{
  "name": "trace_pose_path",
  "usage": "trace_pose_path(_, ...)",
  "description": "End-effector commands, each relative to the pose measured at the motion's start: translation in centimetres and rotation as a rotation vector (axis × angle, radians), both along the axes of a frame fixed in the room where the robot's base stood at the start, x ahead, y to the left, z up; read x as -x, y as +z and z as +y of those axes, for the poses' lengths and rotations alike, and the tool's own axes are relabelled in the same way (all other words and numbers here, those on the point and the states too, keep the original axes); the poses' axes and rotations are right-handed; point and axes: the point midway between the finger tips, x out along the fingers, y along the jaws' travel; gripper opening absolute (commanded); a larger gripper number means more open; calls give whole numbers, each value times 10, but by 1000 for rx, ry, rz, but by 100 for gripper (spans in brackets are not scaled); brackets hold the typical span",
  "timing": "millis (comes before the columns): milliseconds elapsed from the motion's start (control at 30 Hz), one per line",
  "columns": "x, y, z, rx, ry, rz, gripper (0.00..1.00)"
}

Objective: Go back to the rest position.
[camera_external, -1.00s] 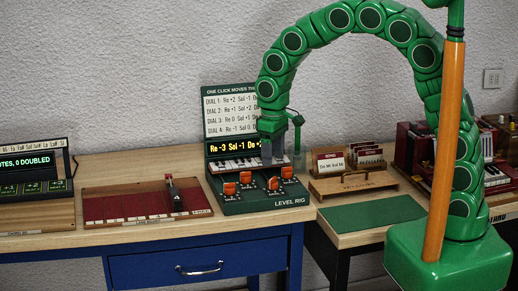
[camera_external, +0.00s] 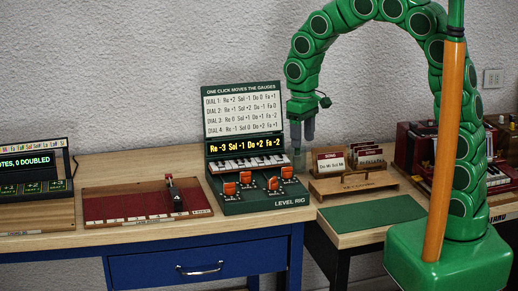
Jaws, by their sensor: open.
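My gripper (camera_external: 303,131) hangs from the end of my green arm, with its fingers pointing down. It is open and empty, in the air at the right edge of the level rig (camera_external: 262,205). The rig is a green device with a small keyboard, several orange knobs, a lit display reading "Re -3 Sol -1 Do +2 Fa -2" and a white dial chart (camera_external: 241,110) behind.
A wooden card holder (camera_external: 350,185) and a green mat (camera_external: 371,217) lie to the right. A red instrument (camera_external: 415,150) stands further right behind my arm. A red board with a dark lever (camera_external: 120,205) and a display device (camera_external: 35,180) lie to the left. Bare wood (camera_external: 170,234) runs along the front.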

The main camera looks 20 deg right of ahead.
Motion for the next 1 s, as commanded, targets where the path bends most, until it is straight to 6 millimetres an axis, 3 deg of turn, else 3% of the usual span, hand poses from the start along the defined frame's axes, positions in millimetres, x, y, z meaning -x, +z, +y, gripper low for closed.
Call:
trace_pose_path(100, 3, 15, -41, 4, -61, 6, 61)
trace_pose_path(467, 32, 46, -149, 20, -228, 33, 61)
trace_pose_path(700, 66, 58, -210, 28, -336, 55, 61)
trace_pose_path(1000, 122, 67, -271, 32, -468, 82, 61)
